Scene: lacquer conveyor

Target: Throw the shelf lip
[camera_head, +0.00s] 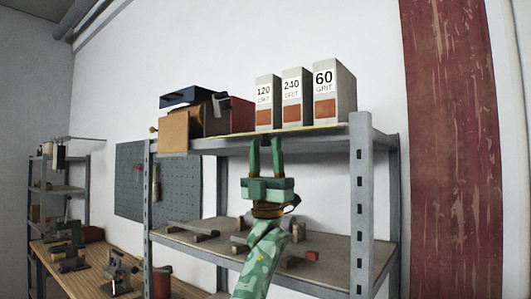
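The grey metal shelf rack (360,200) stands at the centre right. The front lip of its top shelf (325,136) runs across the rack, with a thin yellow strip (318,128) along its upper edge. My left gripper (265,140) points upward on a green patterned arm. Its two green fingers are parallel with a clear gap between them and nothing visible in it. The fingertips overlap the lip in the picture, below the grit boxes; I cannot tell whether they touch it. My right gripper is not in view.
Grit boxes marked 120 (266,92), 240 (296,92) and 60 (330,90) stand on the top shelf, beside a cardboard box (180,132) and dark cases. The lower shelf (335,266) holds clamps. A wooden bench (85,278) and a pegboard (130,180) are at left.

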